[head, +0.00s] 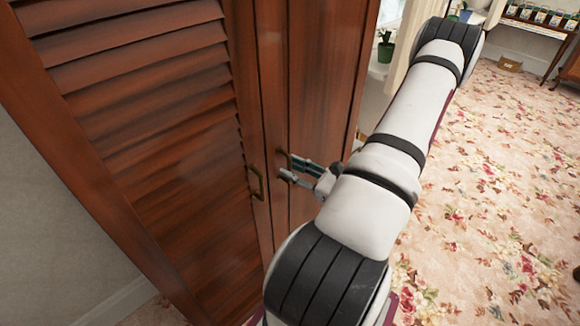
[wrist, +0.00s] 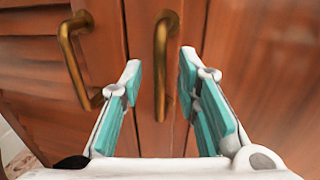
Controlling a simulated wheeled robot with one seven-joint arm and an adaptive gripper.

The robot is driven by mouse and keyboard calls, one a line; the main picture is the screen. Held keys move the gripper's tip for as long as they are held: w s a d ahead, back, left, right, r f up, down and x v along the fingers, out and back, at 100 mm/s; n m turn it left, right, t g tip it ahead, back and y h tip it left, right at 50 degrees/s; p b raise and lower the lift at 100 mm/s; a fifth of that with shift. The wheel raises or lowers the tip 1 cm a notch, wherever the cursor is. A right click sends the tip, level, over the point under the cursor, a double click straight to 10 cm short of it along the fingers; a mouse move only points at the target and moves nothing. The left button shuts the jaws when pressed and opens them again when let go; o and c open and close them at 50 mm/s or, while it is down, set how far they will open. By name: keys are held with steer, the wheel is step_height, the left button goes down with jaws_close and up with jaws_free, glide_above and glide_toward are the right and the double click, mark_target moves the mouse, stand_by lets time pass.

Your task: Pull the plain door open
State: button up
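The plain door (head: 318,75) is a smooth reddish-brown wood panel and looks shut. Its brass bar handle (wrist: 161,50) stands upright in the middle of the wrist view; in the head view its top shows (head: 282,157), partly hidden by my gripper. My gripper (head: 286,170) is at this handle, its fingers pointing at the door. In the wrist view the teal-padded fingers (wrist: 160,72) are open, one on each side of the handle, with visible gaps. I cannot tell how deep the handle sits between them.
A louvered door (head: 150,90) adjoins the plain door on the left. Its own brass handle (wrist: 75,58) is just left of my left finger. A grey wall (head: 35,200) is at the far left. Open flowered carpet (head: 490,180) lies to the right, with a small box (head: 510,63) beyond.

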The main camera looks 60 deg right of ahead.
steer(key=shift+w, duration=0.75)
steer(key=shift+c, duration=0.6)
jaws_close()
